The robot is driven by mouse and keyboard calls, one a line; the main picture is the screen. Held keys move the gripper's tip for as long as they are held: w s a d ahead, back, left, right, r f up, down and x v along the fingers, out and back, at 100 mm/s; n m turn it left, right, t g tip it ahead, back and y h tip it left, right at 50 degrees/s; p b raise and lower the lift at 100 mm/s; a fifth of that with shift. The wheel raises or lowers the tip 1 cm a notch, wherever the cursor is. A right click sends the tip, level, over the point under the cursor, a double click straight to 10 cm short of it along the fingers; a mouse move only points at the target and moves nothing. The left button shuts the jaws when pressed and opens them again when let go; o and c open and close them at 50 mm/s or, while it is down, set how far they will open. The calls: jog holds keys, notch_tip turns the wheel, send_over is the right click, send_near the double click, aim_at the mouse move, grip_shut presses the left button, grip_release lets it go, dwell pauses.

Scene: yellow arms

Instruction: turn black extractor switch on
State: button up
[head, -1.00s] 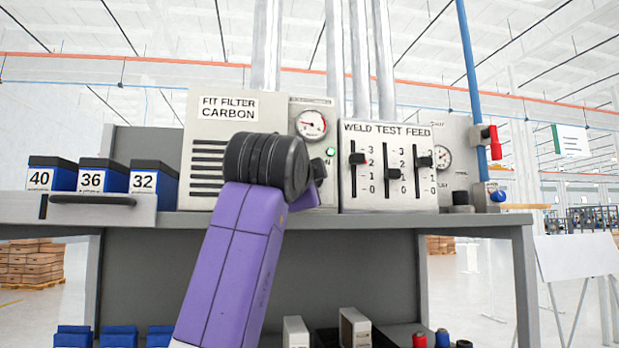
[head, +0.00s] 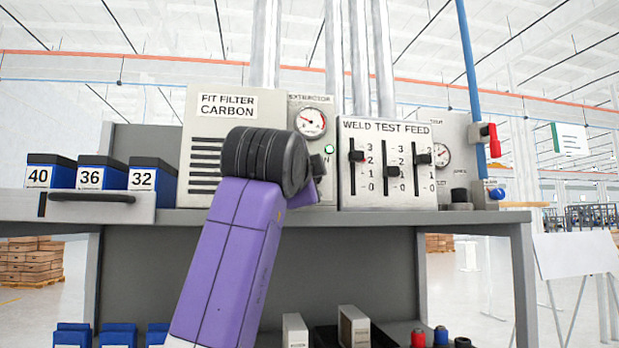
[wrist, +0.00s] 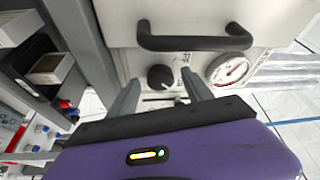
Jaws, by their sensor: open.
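The black extractor switch is a round knob (wrist: 160,77) on the pale extractor panel, and in the wrist view it lies between my fingers. My gripper (wrist: 161,86) is open, with one grey finger on each side of the knob; I cannot tell whether either touches it. In the head view my purple arm and black wrist joint cover the area below the gauge, so the knob cannot be made out there. The extractor gauge (head: 310,121) has a red needle, and a green lamp (head: 330,149) shows below it.
A black handle (wrist: 195,38) stands out close to my gripper in the wrist view. The weld test feed panel (head: 388,165) with sliders is to the right. Numbered blue boxes (head: 100,174) stand at the left. The shelf edge (head: 370,218) runs below the panels.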

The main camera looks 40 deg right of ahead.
jog(key=b+v, duration=0.2)
jog(key=v, duration=0.5)
jog(key=shift+s+a+b, duration=0.15)
jog(key=shift+b, duration=0.2)
